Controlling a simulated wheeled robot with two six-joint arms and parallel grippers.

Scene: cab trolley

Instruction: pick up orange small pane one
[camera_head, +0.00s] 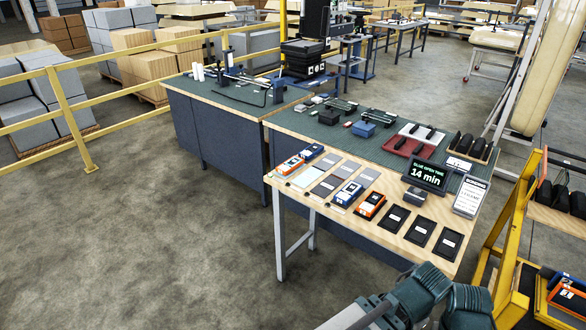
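Two orange-framed pieces lie on the wooden front strip of the workbench. One orange piece (371,206) lies right of a blue-framed piece (347,194). The other orange piece (290,166) lies at the far left end, beside a second blue piece (312,152). Another orange piece (568,298) is at the lower right edge, partly cut off, by a yellow frame. I cannot tell which one is the small pane one. Part of my own arm shows at the bottom, right of centre. Neither gripper is in view.
Several black trays (421,231) lie at the strip's right end, and grey pads (325,186) lie further left. A display (427,176) reads "GLUE OPEN TIME 14 min". A yellow trolley frame (516,222) stands right of the bench. The floor left of it is clear up to a yellow railing (64,115).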

